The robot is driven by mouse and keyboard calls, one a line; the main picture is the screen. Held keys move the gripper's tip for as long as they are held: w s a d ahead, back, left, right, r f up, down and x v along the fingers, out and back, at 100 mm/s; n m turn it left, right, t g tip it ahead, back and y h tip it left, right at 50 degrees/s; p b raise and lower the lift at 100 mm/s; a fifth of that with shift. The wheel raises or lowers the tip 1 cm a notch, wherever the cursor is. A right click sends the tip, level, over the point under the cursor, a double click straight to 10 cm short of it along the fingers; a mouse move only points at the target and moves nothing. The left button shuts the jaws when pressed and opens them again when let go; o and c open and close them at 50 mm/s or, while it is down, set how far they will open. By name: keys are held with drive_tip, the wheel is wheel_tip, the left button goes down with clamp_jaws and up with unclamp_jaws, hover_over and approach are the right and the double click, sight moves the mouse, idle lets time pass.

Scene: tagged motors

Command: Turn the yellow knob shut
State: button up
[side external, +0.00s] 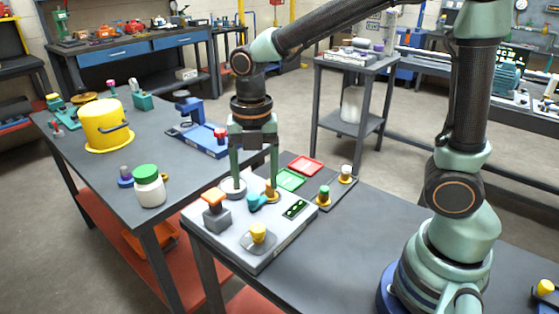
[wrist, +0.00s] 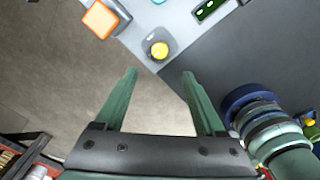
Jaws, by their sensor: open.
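The yellow knob (side external: 258,231) sits on a small grey round-cornered base near the front corner of a light grey control panel (side external: 262,262). In the wrist view the yellow knob (wrist: 159,50) lies just beyond my fingertips, roughly centred between them. My gripper (side external: 254,182) points down and is open and empty. In the side view its fingers show above and behind the knob, in front of the panel's back part. In the wrist view my gripper (wrist: 160,74) has its fingers spread, with floor showing between them. No contact with the knob is visible.
An orange button on a grey block (side external: 214,211), a teal handle (side external: 257,201) and a dark display with green marks (side external: 295,209) are on the panel. A green-lidded jar (side external: 148,187) is on the left table. The right-hand tabletop is mostly clear.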

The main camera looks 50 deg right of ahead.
sight(258, 227)
wheel_tip(258, 227, down, 12)
drive_tip(key=shift+f, duration=0.15)
idle(0.5)
clamp_jaws()
